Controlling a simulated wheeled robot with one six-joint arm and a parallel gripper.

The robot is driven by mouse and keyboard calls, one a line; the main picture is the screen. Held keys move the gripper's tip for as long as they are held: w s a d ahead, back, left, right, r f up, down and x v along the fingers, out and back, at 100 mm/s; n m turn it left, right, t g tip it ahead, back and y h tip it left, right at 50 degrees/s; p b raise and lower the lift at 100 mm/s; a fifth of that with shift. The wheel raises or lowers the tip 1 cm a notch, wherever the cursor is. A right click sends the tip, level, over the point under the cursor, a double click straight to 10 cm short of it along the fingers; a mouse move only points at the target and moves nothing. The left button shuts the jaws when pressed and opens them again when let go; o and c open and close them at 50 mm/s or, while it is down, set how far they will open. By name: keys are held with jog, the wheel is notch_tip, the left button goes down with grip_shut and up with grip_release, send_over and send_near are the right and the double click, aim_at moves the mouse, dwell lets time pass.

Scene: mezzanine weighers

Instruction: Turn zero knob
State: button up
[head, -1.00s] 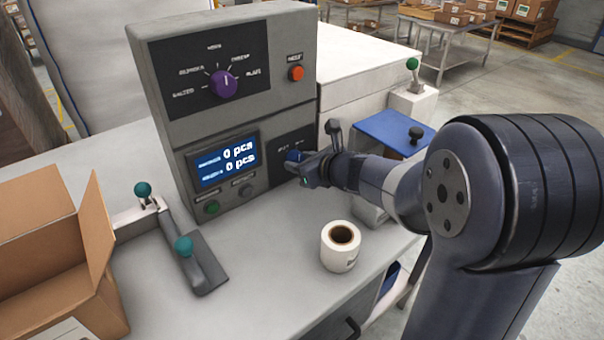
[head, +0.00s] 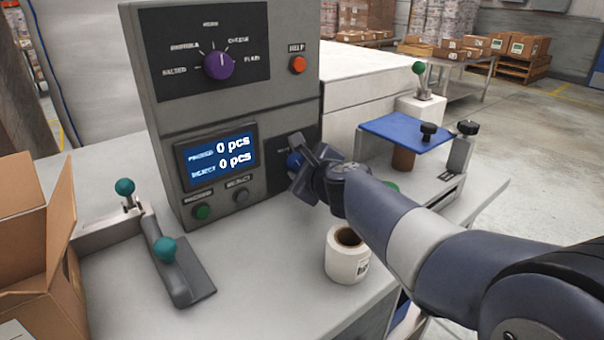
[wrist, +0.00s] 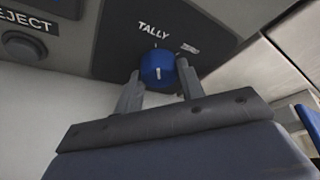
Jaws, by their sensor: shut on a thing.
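The blue knob (head: 293,161) sits on a dark panel at the lower right of the grey control box (head: 158,110). In the wrist view the blue knob (wrist: 157,69) has a white pointer mark, with the word TALLY above left and a second label, too skewed to read, at right. My gripper (head: 301,165) is at the panel, and in the wrist view its fingers (wrist: 158,78) stand on either side of the knob, shut on it. In the head view the fingers partly hide the panel and its labels.
A purple selector knob (head: 219,65), orange button (head: 298,64) and display (head: 218,157) are on the box. A label roll (head: 346,258) stands beneath my arm. Teal-knobbed levers (head: 165,250) and an open carton (head: 35,235) are left, a blue plate (head: 405,131) right.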

dwell(0.4)
jog(key=o, duration=1)
jog(key=p+v, duration=0.3)
jog(key=v, duration=0.8)
jog(key=shift+w+f, duration=0.15)
